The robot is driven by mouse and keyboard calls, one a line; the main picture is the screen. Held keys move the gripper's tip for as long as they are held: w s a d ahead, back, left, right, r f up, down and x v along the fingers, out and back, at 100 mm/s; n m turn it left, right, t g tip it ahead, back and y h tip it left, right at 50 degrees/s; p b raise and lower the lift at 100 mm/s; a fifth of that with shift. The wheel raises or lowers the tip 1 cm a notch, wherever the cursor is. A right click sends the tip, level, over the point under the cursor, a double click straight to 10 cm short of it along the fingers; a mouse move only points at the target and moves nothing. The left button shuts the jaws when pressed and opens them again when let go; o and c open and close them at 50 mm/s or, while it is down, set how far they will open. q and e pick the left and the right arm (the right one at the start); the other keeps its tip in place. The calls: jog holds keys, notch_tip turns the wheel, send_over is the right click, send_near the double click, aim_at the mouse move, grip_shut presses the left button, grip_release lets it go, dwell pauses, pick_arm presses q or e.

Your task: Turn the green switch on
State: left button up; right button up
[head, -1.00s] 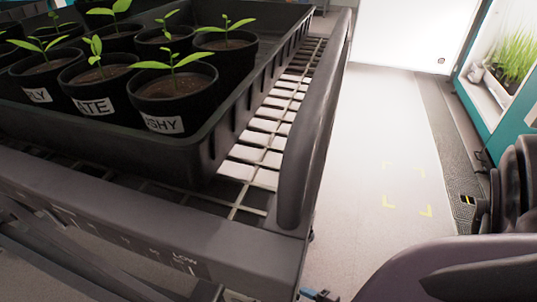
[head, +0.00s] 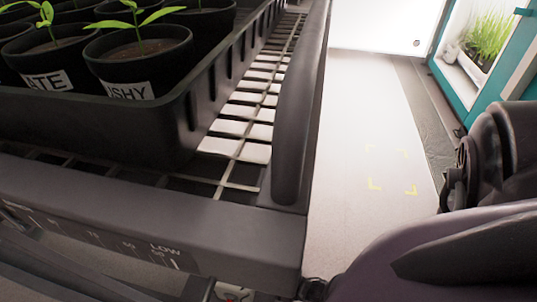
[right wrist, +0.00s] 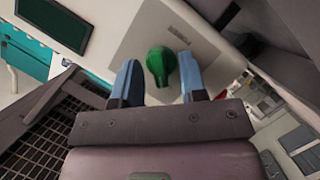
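The green switch (right wrist: 161,64) shows in the right wrist view as a green knob on a pale panel (right wrist: 148,45) with small lettering. My right gripper (right wrist: 158,75) is open, its two blue fingers apart with the green knob between them in the picture. I cannot tell whether either finger touches the knob, or how the switch is set. The switch is not seen in the head view, where part of my right arm fills the lower right. My left gripper is not in view.
A wire-shelf cart (head: 240,235) with a dark tray (head: 150,125) of potted seedlings (head: 140,45) stands close at left. Pale open floor (head: 350,140) lies to its right. A teal-framed chamber (head: 500,60) with grass is at right. The right wrist view also shows a dark screen (right wrist: 55,22).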

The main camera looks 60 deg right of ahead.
jog(key=shift+w, duration=0.1)
grip_shut()
